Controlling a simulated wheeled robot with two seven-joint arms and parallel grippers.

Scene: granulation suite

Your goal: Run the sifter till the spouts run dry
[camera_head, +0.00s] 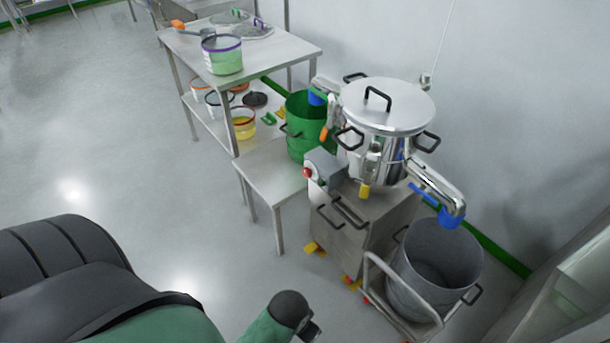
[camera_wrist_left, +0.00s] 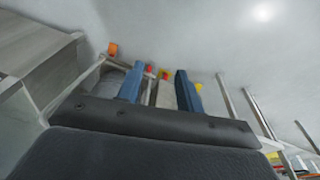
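The steel sifter (camera_head: 385,125) stands on a wheeled grey cabinet (camera_head: 365,220), its lid (camera_head: 390,105) on. A control box with a red button (camera_head: 307,172) sits at its left side. One spout, with a blue end (camera_head: 316,97), is over a green bucket (camera_head: 303,140). The other spout, also blue-ended (camera_head: 450,215), is over a grey bin (camera_head: 436,262). I cannot tell whether powder falls from either spout. In the left wrist view, my left gripper (camera_wrist_left: 160,82) has its blue fingers apart with nothing held between them. My right gripper is not in view.
A steel table (camera_head: 280,42) at the back holds a green tub (camera_head: 222,58) and lids; more tubs stand on its lower shelf. The green bucket stands on a low steel table (camera_head: 270,180). The bin sits on a trolley with a handle (camera_head: 385,285). Floor at left is clear.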

